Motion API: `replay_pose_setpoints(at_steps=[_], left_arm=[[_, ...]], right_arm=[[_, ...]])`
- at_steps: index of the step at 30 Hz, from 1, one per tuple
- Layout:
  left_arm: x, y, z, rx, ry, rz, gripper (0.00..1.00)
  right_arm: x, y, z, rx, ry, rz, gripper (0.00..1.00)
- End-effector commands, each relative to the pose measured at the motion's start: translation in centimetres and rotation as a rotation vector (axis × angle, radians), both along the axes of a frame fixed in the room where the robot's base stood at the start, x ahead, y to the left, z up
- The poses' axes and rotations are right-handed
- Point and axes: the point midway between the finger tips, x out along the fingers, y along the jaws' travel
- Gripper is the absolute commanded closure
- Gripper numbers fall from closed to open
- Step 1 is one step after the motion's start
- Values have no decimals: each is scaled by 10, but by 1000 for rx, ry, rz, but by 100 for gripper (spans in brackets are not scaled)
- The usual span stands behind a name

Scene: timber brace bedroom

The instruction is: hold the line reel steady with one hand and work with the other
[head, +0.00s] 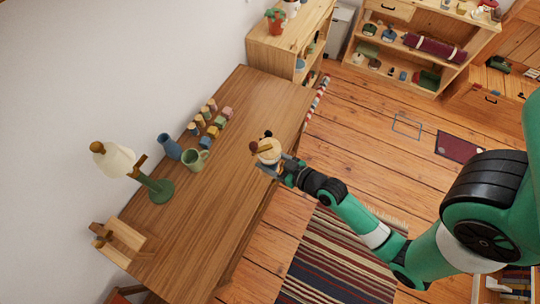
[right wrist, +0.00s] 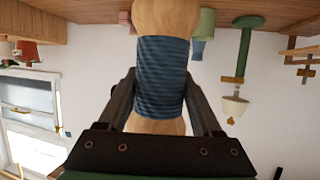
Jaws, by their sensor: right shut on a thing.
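The line reel (head: 268,152), a pale wooden spool with a small dark part on top, shows in the head view near the right edge of the wooden table. In the right wrist view the reel (right wrist: 162,75) has blue line wound round its middle between pale wooden ends. My right gripper (head: 270,168) is shut on the reel, with one dark finger on each side of the blue winding (right wrist: 160,100). I cannot tell whether the reel touches the table. My left gripper is in neither view.
On the table (head: 235,175) stand several small coloured blocks (head: 210,125), a blue vase (head: 168,146), a green mug (head: 194,160), a green lamp (head: 158,188) and a wooden stand (head: 122,242). The table's middle is clear. A striped rug (head: 335,260) lies on the floor.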

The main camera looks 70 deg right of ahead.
Motion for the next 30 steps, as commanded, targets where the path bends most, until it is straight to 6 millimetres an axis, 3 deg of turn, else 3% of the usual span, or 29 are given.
replay_pose_setpoints(at_steps=[30], left_arm=[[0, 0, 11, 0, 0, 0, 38]], right_arm=[[59, -5, 1, -1, -4, 1, 100]])
